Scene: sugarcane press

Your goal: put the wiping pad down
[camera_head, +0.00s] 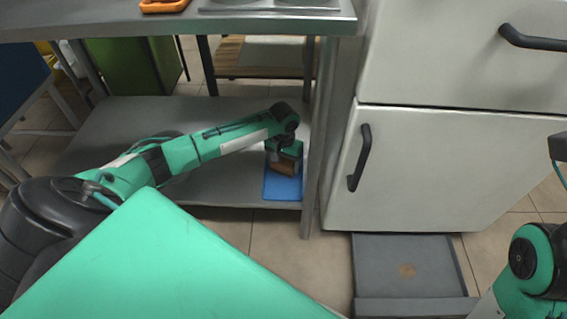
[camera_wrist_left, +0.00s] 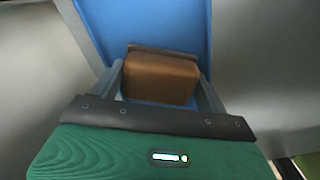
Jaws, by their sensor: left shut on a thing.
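The wiping pad is a brown block (camera_wrist_left: 160,78) between the two fingers of my left gripper (camera_wrist_left: 162,85) in the left wrist view. The fingers are shut on its sides. In the head view the left gripper (camera_head: 284,161) reaches onto the lower shelf of the steel table, and the brown pad (camera_head: 282,168) shows under it. A blue mat (camera_head: 283,188) lies on the shelf below the pad, and it also shows in the left wrist view (camera_wrist_left: 150,22). I cannot tell whether the pad touches the mat. My right gripper is out of view; only part of the right arm shows.
The steel table's lower shelf (camera_head: 225,185) is bare left of the mat. A table leg (camera_head: 307,200) stands close right of the mat. A white cabinet (camera_head: 430,170) with dark handles is to the right, with a grey tray (camera_head: 400,255) on the floor before it.

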